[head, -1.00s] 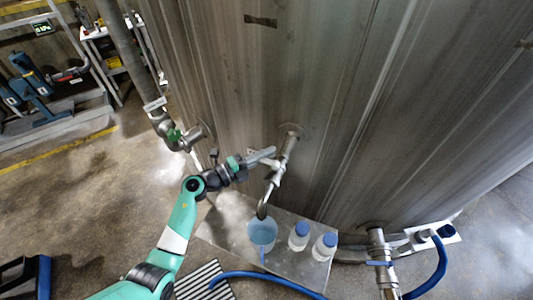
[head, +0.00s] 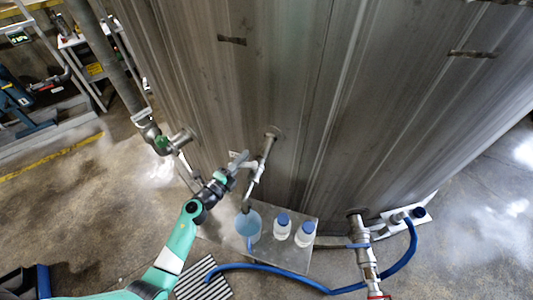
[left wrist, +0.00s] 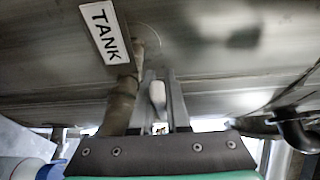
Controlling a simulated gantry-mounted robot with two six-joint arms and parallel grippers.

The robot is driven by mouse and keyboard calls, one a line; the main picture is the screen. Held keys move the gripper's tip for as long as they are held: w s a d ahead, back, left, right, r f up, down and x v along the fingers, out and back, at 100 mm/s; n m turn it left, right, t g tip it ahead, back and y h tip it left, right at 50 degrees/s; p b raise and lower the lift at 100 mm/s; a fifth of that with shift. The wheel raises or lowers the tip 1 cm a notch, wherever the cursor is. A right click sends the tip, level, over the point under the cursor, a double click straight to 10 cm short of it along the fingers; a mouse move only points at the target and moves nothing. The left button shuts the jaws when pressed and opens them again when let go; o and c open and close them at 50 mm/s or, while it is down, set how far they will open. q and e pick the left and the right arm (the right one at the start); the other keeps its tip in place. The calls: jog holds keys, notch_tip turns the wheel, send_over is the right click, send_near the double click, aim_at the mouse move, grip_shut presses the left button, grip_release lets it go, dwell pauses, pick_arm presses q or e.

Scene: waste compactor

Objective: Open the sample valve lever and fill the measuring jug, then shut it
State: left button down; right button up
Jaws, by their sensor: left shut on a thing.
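The sample valve (head: 258,172) is a metal pipe and spout on the tank wall. The measuring jug (head: 249,226) is translucent blue and stands upright on a metal shelf under the spout's mouth. I cannot tell whether liquid runs or how full the jug is. My left gripper (head: 240,160) is at the valve, left of its pipe. In the left wrist view, its fingers (left wrist: 163,90) are shut on the pale valve lever (left wrist: 157,97), beside the pipe (left wrist: 120,98). The fingers largely hide the lever in the head view. My right gripper is out of view.
Two blue-capped bottles (head: 282,226) stand on the shelf (head: 292,262), right of the jug. A blue hose (head: 265,268) runs along the floor in front of it. Another valve (head: 363,245) stands to the right. The tank wall (head: 330,110) closes off the back.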

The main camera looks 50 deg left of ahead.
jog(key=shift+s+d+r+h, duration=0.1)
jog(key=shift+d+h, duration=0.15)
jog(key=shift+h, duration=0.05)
pick_arm(q)
jog(key=c, duration=0.9)
grip_release()
jog(key=shift+s, duration=0.1)
jog(key=v, duration=1.1)
jog(key=shift+s+d+p, duration=0.2)
jog(key=shift+d+p, duration=0.1)
jog(key=shift+p, duration=0.15)
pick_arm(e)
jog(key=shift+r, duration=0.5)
